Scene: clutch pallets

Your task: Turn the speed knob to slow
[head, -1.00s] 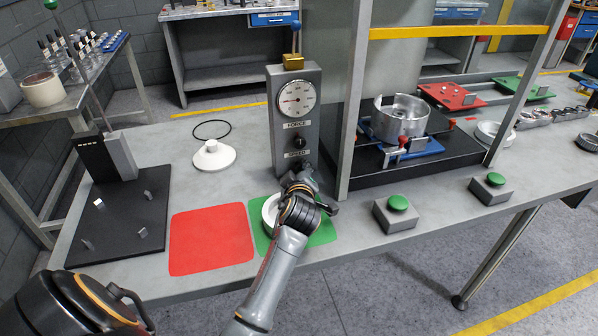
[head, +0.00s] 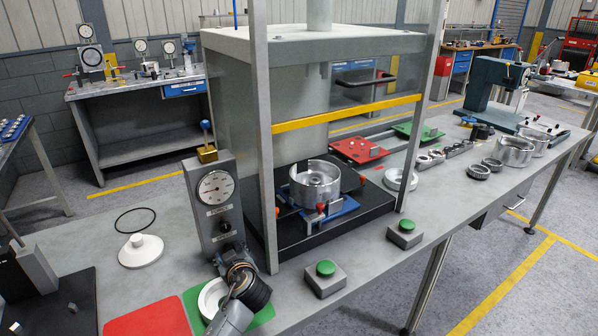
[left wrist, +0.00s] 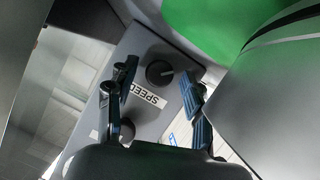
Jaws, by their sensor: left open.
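The grey control box (head: 214,205) stands on the bench with a round gauge and two dark knobs on its front. In the left wrist view the speed knob (left wrist: 158,73) is round and dark with a light pointer mark, beside an upside-down SPEED label (left wrist: 148,97). My left gripper (left wrist: 157,76) is open, its fingertips on either side of the speed knob in the picture; contact cannot be told. In the head view my left gripper (head: 238,266) is in front of the box's lower part and hides the speed knob. The force knob (head: 225,227) shows above it.
A press frame with a yellow bar (head: 345,112) stands right beside the box. A white ring (head: 212,298) lies on the green mat (head: 262,318), near the red mat (head: 150,318). A green button box (head: 325,279) is to the right. A white disc (head: 141,251) sits left.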

